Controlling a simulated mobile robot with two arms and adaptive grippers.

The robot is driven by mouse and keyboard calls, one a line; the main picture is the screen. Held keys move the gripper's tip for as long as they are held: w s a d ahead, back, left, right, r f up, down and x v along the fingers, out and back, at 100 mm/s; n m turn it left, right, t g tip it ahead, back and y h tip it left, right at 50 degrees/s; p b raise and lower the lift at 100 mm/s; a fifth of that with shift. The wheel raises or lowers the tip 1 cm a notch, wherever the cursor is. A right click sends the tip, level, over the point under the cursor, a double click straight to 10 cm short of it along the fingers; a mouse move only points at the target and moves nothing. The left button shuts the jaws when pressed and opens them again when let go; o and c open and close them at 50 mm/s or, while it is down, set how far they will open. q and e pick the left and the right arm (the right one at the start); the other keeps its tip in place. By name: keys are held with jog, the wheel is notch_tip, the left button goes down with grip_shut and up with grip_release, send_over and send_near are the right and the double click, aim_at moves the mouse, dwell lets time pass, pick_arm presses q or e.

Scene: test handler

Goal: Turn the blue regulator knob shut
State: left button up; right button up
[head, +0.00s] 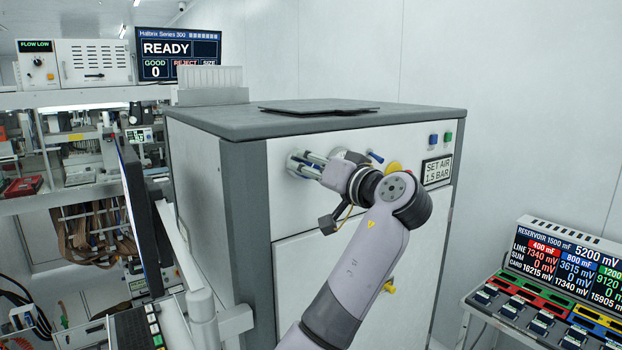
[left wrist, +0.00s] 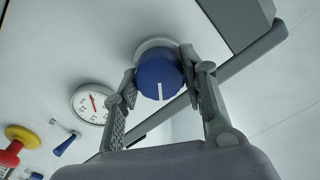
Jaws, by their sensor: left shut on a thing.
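The blue regulator knob (left wrist: 160,70) sits on the pale front panel of the grey cabinet. It is round, with a white pointer line on its face that runs toward the bottom of the left wrist view. My left gripper (left wrist: 161,80) has one finger on each side of the knob and is shut on it. In the head view my left gripper (head: 306,164) reaches the upper left of the panel and largely hides the knob. A white round gauge (left wrist: 91,104) with a red needle is beside the knob. My right gripper is not in view.
A small blue lever (left wrist: 66,145) and a red and yellow control (left wrist: 12,153) are near the gauge. A dark monitor (head: 146,215) stands close left of the cabinet; a meter console (head: 560,260) is at right.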

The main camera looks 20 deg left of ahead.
pick_arm(q)
jog(key=n+b, duration=0.5)
jog(key=b, duration=0.1)
jog(key=shift+f+n, duration=0.2)
jog(key=shift+n, duration=0.2)
jog(key=shift+r+n+b, duration=0.15)
jog(key=shift+n+b, duration=0.45)
jog(key=shift+n, duration=0.5)
jog(key=o, duration=1.2)
jog(key=shift+s, duration=0.1)
jog(key=shift+c, duration=0.2)
jog(key=shift+r, duration=0.1)
notch_tip(320, 180, up, 10)
jog(key=shift+f, duration=0.1)
